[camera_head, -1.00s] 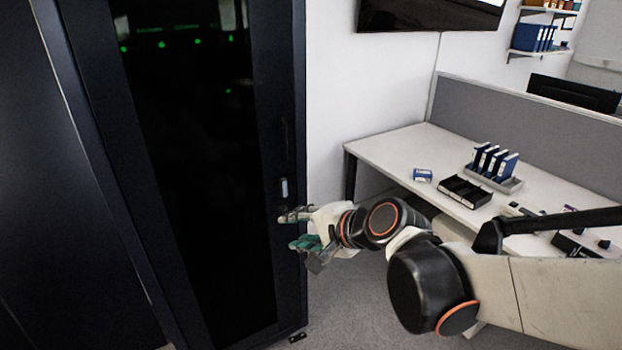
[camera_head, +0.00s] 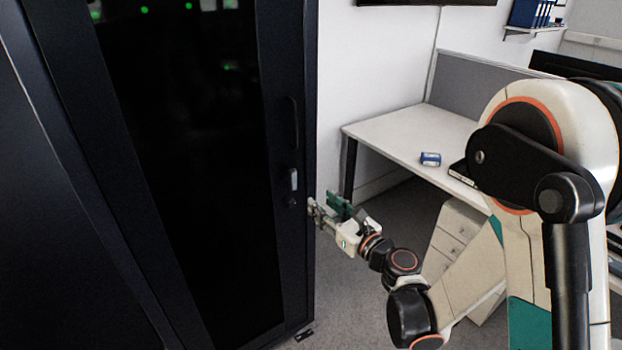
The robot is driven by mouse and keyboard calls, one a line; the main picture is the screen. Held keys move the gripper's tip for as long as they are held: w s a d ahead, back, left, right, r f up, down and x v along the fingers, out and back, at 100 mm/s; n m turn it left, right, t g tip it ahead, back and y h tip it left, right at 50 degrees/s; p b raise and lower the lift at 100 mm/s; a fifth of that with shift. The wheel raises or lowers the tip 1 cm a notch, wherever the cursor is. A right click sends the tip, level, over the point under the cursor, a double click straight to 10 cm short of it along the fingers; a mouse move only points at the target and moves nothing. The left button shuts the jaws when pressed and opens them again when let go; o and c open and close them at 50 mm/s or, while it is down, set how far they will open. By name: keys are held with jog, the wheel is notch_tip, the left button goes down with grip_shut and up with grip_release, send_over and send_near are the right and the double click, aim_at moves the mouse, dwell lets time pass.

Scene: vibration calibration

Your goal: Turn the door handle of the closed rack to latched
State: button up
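The closed rack (camera_head: 190,130) is a tall black cabinet with a dark glass door at the left. Its door handle (camera_head: 293,181) is a small light-grey lever, hanging about upright on the door's right frame, with a dark round lock below it. My gripper (camera_head: 316,208) is just right of and a little below the handle, by the rack's right edge. I see no contact with the handle. The fingers point left toward the rack; they are small and seen from the side, so their opening is unclear.
A white desk (camera_head: 395,135) with a blue box (camera_head: 430,159) stands behind my arm, with a drawer unit (camera_head: 455,240) below it. A grey partition (camera_head: 475,85) backs the desk. Another dark cabinet (camera_head: 50,220) adjoins the rack at left. Grey floor lies open right of the rack.

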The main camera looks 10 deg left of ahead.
aim_at(294, 179)
jog(key=p+x, duration=0.4)
jog(key=x, duration=0.9)
jog(key=shift+w+a, duration=0.25)
jog(key=shift+w, duration=0.05)
grip_shut()
